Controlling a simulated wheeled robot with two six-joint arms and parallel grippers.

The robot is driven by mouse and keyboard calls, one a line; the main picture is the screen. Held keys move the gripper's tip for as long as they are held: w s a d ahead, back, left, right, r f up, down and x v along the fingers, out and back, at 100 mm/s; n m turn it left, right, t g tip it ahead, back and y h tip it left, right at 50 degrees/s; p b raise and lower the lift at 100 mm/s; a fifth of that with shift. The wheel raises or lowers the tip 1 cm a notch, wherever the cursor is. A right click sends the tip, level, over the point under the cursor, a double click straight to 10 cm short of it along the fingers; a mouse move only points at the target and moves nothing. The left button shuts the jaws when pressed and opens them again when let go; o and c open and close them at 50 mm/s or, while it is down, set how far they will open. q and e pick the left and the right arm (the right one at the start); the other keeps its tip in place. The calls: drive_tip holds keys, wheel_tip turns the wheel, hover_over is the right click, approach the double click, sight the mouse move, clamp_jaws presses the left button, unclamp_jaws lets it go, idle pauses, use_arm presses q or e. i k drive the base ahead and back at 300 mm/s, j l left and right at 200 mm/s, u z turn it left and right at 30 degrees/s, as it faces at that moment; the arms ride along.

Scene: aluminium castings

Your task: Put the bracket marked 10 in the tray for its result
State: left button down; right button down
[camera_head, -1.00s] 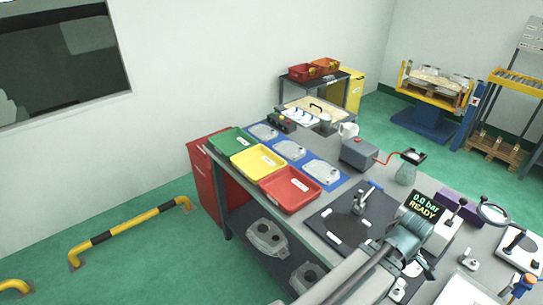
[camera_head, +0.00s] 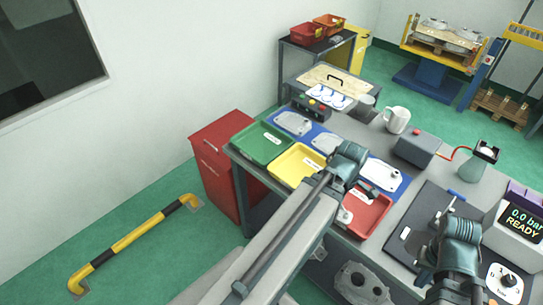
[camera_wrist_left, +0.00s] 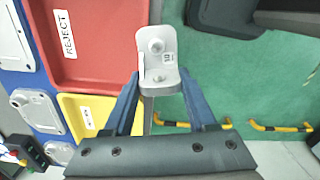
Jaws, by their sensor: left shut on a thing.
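My left gripper (camera_wrist_left: 157,100) is shut on the pale metal bracket (camera_wrist_left: 157,47), whose small label appears to read 10. In the head view the bracket (camera_head: 345,214) shows at the left edge of the red tray (camera_head: 378,219), below my left wrist. In the left wrist view the red tray (camera_wrist_left: 112,75), labelled REJECT, lies just left of the bracket, with green floor to its right. The yellow tray (camera_head: 281,172) and green tray (camera_head: 251,148) stand beyond; their labels are too small to read. My right gripper (camera_head: 432,252) is over the dark mat; its fingers are unclear.
Blue mats with pale castings (camera_head: 293,123) lie behind the trays. A pump box (camera_head: 415,149), white mug (camera_head: 397,119) and display reading 0.0 bar READY (camera_head: 521,220) stand on the bench. A red cabinet (camera_head: 215,160) is at the bench's left end.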

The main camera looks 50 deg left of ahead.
sight(290, 170)
drive_tip(key=j+u, duration=0.15)
drive_tip(key=j, duration=1.2)
drive_tip(key=i, duration=0.05)
